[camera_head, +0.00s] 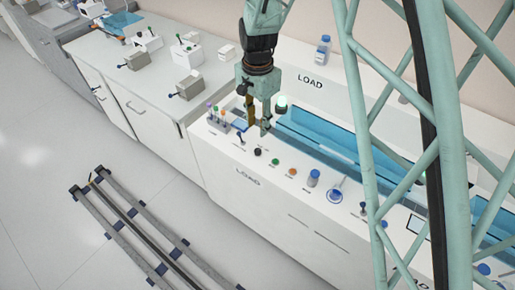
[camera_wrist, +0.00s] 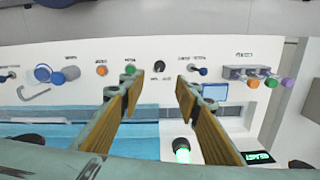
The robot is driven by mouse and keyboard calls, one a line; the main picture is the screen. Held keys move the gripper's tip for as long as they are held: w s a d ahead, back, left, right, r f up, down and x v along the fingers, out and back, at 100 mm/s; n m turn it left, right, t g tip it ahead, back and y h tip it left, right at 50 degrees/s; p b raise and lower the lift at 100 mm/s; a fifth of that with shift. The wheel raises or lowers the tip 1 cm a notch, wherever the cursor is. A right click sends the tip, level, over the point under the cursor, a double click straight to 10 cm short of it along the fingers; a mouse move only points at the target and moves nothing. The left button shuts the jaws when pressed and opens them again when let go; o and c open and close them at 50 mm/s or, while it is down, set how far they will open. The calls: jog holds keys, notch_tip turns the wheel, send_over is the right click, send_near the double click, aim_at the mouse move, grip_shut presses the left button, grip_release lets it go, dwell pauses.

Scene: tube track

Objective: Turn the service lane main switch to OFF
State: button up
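The service lane's front control strip carries a round black knob (camera_head: 257,152), which also shows in the wrist view (camera_wrist: 159,66) framed by the gap between my fingertips. A small blue-tipped toggle lever (camera_head: 240,137) stands beside it and also shows in the wrist view (camera_wrist: 203,71), just outside one fingertip. The labels are too small to read, so I cannot tell which one is the main switch or its setting. My gripper (camera_head: 259,122) is open and empty, pointing down over the strip; it also shows in the wrist view (camera_wrist: 155,85). I see no contact with any control.
A tube rack (camera_head: 217,120) stands at the left end. A blue trough (camera_head: 318,140) and a lit green lamp (camera_head: 282,103) lie behind.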

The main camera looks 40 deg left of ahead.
aim_at(258, 150)
jog(key=shift+f, duration=0.1)
jog(key=shift+f+b, duration=0.6)
jog(key=shift+f, duration=6.2)
jog(key=c, duration=0.8)
jog(key=shift+c, duration=0.2)
